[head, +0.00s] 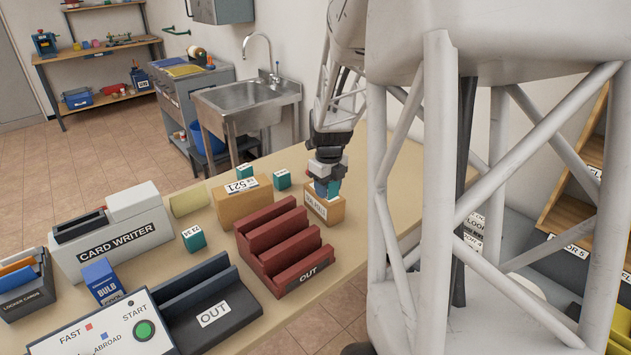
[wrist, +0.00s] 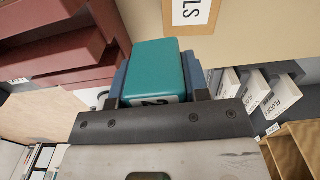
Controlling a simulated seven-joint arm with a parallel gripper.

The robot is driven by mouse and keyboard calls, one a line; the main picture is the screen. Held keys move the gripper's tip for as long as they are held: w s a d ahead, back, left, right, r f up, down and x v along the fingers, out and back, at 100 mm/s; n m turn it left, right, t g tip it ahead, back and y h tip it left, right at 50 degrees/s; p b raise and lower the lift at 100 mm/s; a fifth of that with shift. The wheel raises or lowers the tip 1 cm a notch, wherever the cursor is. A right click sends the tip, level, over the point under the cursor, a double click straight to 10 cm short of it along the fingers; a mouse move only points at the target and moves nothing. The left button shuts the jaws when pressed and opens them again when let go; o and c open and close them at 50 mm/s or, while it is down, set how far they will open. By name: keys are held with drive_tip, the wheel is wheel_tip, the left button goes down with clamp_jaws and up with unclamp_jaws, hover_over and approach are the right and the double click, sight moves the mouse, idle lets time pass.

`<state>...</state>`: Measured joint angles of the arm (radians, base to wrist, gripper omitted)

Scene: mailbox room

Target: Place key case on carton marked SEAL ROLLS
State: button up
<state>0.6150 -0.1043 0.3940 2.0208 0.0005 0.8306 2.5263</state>
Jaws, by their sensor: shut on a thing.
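My gripper (head: 328,184) is shut on a teal key case (wrist: 160,70). In the wrist view the key case sits between the fingers, with part of a white number label showing. In the head view the key case (head: 334,188) shows at the fingertips, in front of or over the carton marked SEAL ROLLS (head: 336,213). The carton is a small tan box with a white label. Its labelled part also shows at the top of the wrist view (wrist: 205,30), beyond the key case. I cannot tell whether the key case touches the carton.
A dark red OUT rack (head: 285,250) stands just left of the carton. A tan carton marked 521 (head: 235,203) and teal cases (head: 282,179), (head: 193,238) stand nearby. A CARD WRITER (head: 115,240) and a dark OUT tray (head: 235,308) are further left. Bare table lies right of the carton.

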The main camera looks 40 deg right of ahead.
drive_tip(key=shift+w+d+f, duration=0.1)
drive_tip(key=shift+w+d, duration=0.6)
drive_tip(key=shift+w, duration=0.35)
drive_tip(key=shift+w+d+f, duration=0.15)
drive_tip(key=shift+w+d, duration=0.6)
drive_tip(key=shift+w, duration=0.3)
drive_tip(key=shift+w+d+f, duration=0.1)
drive_tip(key=shift+w+d, duration=0.6)
drive_tip(key=shift+w, duration=0.35)
drive_tip(key=shift+f, duration=1.75)
drive_tip(key=shift+f, duration=0.1)
drive_tip(key=o, duration=1)
drive_tip(key=shift+c, duration=0.2)
wheel_tip(320, 180, up, 12)
